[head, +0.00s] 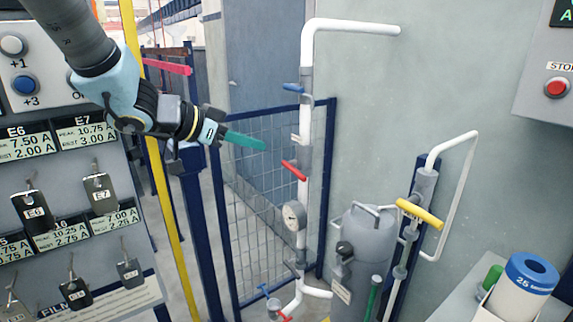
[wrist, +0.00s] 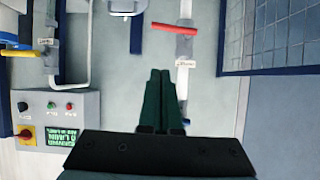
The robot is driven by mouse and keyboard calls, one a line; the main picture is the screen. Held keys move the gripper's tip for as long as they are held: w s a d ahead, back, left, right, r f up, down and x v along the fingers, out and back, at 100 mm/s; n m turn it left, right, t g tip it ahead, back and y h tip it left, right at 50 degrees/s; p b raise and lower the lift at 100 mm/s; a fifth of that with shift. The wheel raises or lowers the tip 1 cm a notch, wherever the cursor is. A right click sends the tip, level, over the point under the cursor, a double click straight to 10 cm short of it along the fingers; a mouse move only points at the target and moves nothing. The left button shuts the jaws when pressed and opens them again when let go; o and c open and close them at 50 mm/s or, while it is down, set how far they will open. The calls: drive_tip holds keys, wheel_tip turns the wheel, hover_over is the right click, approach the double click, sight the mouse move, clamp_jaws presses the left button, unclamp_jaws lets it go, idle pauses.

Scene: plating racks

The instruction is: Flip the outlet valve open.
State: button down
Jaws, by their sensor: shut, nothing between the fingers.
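A white vertical pipe (head: 304,130) carries a blue lever (head: 292,88) near its top and a red lever (head: 294,170) lower down. Another red lever (head: 284,317) shows at the pipe's foot. A yellow lever (head: 419,213) crosses a second pipe to the right. I cannot read which valve is the outlet. My gripper (head: 264,145) has teal fingers, shut and empty, left of the white pipe and above the middle red lever. In the wrist view my gripper (wrist: 160,72) points toward a tilted red lever (wrist: 174,28), apart from it; the yellow lever (wrist: 22,53) is at the left.
A grey tank (head: 366,245) stands to the right. A mesh fence (head: 265,190) stands behind the pipe. A tag panel (head: 60,170) fills the left. A control box (wrist: 55,118) shows in the wrist view.

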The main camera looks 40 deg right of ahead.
hover_over(291, 169)
drive_tip(key=s+a, duration=0.3)
drive_tip(key=a, duration=0.1)
wheel_tip(291, 169, down, 4)
drive_tip(key=f, duration=0.2)
drive_tip(key=d+f, duration=0.1)
drive_tip(key=f, duration=0.1)
drive_tip(key=shift+d+f, duration=0.15)
drive_tip(key=shift+f, duration=0.1)
drive_tip(key=shift+f, duration=0.1)
drive_tip(key=shift+d+f+b, duration=0.15)
drive_tip(key=shift+b, duration=0.25)
